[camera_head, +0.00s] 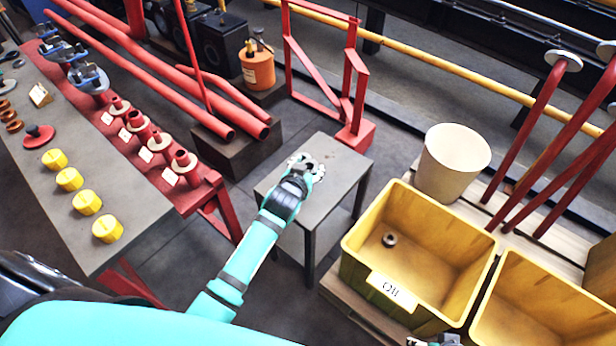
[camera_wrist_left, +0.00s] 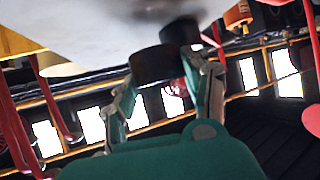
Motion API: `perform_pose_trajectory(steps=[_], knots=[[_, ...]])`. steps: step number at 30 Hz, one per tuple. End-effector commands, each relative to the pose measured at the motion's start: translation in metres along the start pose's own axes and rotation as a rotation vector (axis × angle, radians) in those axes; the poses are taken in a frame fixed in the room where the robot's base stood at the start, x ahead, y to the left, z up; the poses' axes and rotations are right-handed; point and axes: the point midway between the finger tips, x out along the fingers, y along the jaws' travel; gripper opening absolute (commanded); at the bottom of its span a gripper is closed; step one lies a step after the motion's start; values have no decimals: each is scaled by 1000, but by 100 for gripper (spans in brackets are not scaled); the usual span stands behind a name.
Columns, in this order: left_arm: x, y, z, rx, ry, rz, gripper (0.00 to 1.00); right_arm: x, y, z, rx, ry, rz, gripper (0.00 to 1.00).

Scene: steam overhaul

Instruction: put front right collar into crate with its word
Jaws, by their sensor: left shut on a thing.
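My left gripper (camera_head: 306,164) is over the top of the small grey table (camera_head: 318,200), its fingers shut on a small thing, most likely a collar. The fingers mostly hide it, and I cannot tell whether it touches the tabletop. The near yellow crate (camera_head: 462,285) has a white label (camera_head: 391,291) whose word I cannot read surely. A small dark ring-shaped collar (camera_head: 389,240) lies inside it. A bit of my right gripper (camera_head: 434,341) shows at the bottom edge; its fingers are unclear.
A second yellow crate (camera_head: 520,325) stands to the right. A cream bucket (camera_head: 455,160) is behind the crates. Red posts (camera_head: 530,125) rise at right, and a red frame (camera_head: 350,95) is behind the small table. The left bench (camera_head: 75,215) holds yellow caps and red flanged parts.

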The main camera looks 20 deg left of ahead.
Motion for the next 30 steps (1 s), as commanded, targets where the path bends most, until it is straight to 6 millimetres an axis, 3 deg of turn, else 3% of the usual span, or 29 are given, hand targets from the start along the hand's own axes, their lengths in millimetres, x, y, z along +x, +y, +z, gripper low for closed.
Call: perform_pose_trajectory(steps=[3,9,21,22,27,30], knots=[[8,0,15,1,1,0,0,-17,1,-5,1,15,2,72],[14,1,25,1,3,1,0,-39,2,-7,3,22,4,72],[15,1,28,0,3,1,0,-43,2,-8,3,23,4,72],[15,1,30,0,-1,1,51,-44,2,-8,3,25,4,72],[14,1,29,0,-1,0,72,-44,2,-8,4,25,4,72],[14,1,29,0,-1,0,72,-44,2,-8,4,25,4,72]])
